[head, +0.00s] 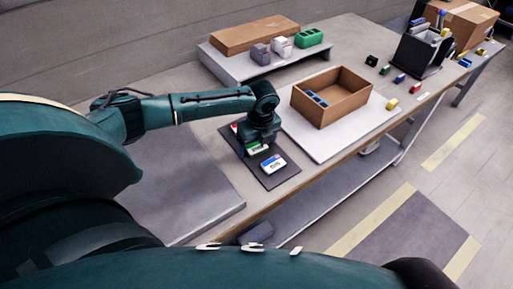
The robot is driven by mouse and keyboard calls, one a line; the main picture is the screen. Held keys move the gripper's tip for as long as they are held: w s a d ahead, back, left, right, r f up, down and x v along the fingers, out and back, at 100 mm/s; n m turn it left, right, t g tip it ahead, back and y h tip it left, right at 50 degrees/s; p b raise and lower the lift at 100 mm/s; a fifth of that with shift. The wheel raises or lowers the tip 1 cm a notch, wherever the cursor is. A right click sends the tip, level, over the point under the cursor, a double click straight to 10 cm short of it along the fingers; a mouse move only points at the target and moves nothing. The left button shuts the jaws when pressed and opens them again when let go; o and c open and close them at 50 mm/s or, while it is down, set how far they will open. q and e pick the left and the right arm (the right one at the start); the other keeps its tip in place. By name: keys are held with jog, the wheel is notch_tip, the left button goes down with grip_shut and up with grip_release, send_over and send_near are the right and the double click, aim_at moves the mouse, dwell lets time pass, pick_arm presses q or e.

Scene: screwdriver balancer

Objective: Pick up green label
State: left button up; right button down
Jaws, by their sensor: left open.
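The green label (257,149) is a small green-and-white piece on a dark mat (284,177) on the table. My left gripper (257,143) is just above and behind it in the head view, pointing down. The gripper is open. Its fingers are small and partly merge with the dark mat, so I cannot tell whether they touch the label. The gripper hides part of the label's upper side. My right gripper is not in view.
A blue-and-white label (273,164) lies close in front of the green one. A red piece (235,127) shows at the mat's far left. An open brown box (345,103) stands on a white board (318,146) to the right. Small coloured blocks lie further right.

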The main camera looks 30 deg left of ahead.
pick_arm(q)
jog(key=shift+c, duration=0.5)
jog(key=c, duration=1.1)
jog(key=shift+r, duration=0.1)
